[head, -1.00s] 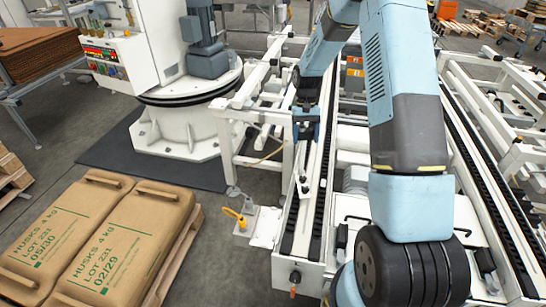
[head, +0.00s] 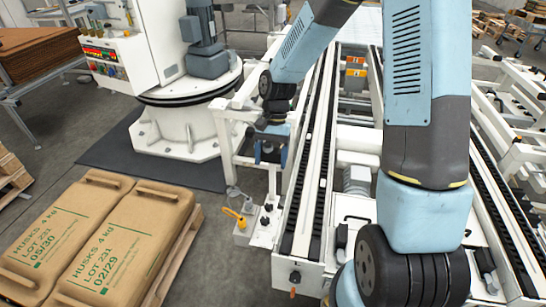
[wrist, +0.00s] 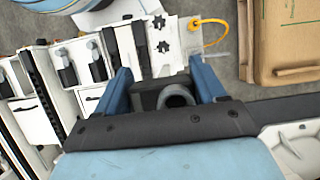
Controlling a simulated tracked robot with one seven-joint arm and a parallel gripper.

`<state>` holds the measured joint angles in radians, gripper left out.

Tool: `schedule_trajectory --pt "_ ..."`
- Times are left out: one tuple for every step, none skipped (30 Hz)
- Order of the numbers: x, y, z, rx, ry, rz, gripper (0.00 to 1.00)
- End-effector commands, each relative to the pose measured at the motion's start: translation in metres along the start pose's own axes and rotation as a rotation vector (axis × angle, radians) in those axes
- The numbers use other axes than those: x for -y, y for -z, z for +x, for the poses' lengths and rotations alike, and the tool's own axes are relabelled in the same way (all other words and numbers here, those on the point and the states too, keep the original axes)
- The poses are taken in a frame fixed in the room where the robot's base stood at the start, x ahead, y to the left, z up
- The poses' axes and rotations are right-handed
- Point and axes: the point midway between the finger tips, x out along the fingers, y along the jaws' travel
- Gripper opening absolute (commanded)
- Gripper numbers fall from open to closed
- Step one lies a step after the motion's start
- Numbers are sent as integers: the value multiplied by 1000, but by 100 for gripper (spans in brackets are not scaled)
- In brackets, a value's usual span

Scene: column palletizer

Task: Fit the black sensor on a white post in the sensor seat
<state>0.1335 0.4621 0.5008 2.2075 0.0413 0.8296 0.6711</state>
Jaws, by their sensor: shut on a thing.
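My gripper (head: 270,152) hangs left of the conveyor's near end in the head view, above the floor-side bracket area. In the wrist view its two blue fingers (wrist: 163,84) are shut on the black sensor (wrist: 148,97), which has a grey ring-shaped part facing the camera. A white plate with two black star knobs (wrist: 164,62) lies beyond the fingers and looks like the sensor seat. It also shows in the head view as a white bracket (head: 263,234), below and slightly nearer than my gripper.
A yellow cable (head: 234,215) stands beside the bracket. The white conveyor frame (head: 303,268) with black chains is close on the right. Brown sacks (head: 125,245) lie on a pallet at left. A white machine column base (head: 180,130) stands behind left.

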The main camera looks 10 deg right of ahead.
Motion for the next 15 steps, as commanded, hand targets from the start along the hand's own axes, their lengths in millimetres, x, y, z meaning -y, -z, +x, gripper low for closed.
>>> schedule_trajectory --pt "0 0 1 1 0 1 0" --pt "0 0 3 1 0 1 0" --pt "0 1 4 1 0 1 0" --pt "0 2 6 1 0 1 0" --pt "0 3 8 1 0 0 0" --pt "0 4 10 1 0 0 0" --pt "0 4 12 1 -1 0 0" --pt "0 5 14 2 -1 0 0" --pt "0 6 17 3 -1 1 0" --pt "0 7 20 3 0 1 0" --pt "0 8 22 2 0 1 0" --pt "0 10 25 2 0 1 0" --pt "0 11 27 2 -1 1 0" --pt "0 12 29 2 -1 1 0" --pt "0 13 32 2 -1 1 0"
